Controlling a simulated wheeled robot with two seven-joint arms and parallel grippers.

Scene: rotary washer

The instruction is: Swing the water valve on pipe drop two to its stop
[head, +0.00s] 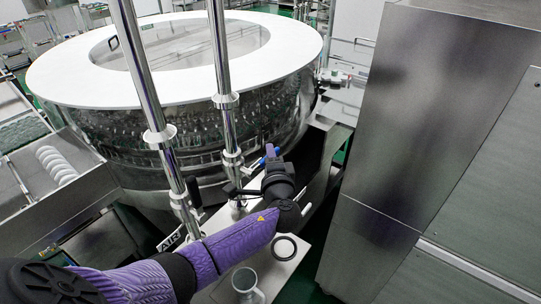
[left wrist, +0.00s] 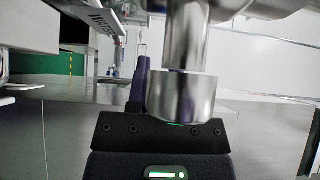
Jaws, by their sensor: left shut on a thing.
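Two shiny vertical pipes come down in front of the round washer in the head view, a left pipe (head: 150,90) and a right pipe (head: 222,90). A small blue valve handle (head: 263,160) shows beside the lower right pipe. My left gripper (head: 270,153) reaches it from the front and is shut on it; the fingers hide most of the handle. In the left wrist view a purple finger (left wrist: 139,85) stands beside a steel cylindrical fitting (left wrist: 181,96) that fills the middle and hides the grip. The handle's angle cannot be told. My right gripper is not in view.
The washer (head: 190,120) with its white ring top stands behind the pipes. A tall steel cabinet (head: 400,120) closes off the right side.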

